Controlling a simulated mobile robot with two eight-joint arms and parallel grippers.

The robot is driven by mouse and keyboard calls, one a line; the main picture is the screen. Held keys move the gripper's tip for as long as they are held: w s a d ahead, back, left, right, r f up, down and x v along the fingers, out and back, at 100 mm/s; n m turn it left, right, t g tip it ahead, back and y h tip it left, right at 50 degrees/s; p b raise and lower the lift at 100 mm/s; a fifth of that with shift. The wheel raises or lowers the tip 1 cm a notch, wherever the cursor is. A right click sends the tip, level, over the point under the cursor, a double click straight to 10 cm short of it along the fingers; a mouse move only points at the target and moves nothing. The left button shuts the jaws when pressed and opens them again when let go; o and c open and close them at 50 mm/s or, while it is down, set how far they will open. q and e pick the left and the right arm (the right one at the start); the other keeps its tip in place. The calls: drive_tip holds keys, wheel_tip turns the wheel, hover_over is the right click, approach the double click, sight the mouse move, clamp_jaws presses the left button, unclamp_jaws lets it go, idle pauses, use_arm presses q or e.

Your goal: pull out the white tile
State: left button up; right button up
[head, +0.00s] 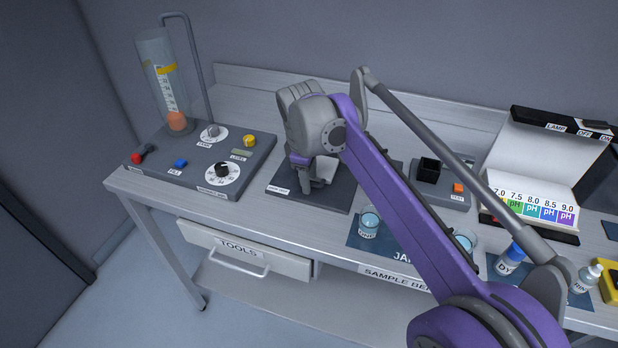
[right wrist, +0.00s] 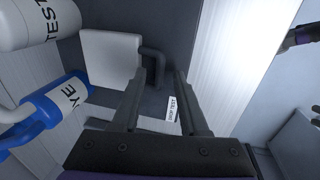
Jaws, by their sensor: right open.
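The white tile (right wrist: 110,58) shows in the right wrist view as a pale square on a dark surface. A dark bent piece like a handle (right wrist: 153,62) sits at its right edge. My right gripper (right wrist: 160,75) is open, its fingertips near and around that bent piece; I cannot tell if they touch it.
In the right wrist view a white TEST container (right wrist: 35,22) and a blue DYE bottle (right wrist: 55,103) are close on the left. In the head view a control panel (head: 160,165) stands left, a small black box (head: 429,169) right, and a jar (head: 369,223) in front.

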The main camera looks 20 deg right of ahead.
clamp_jaws()
idle(1.4)
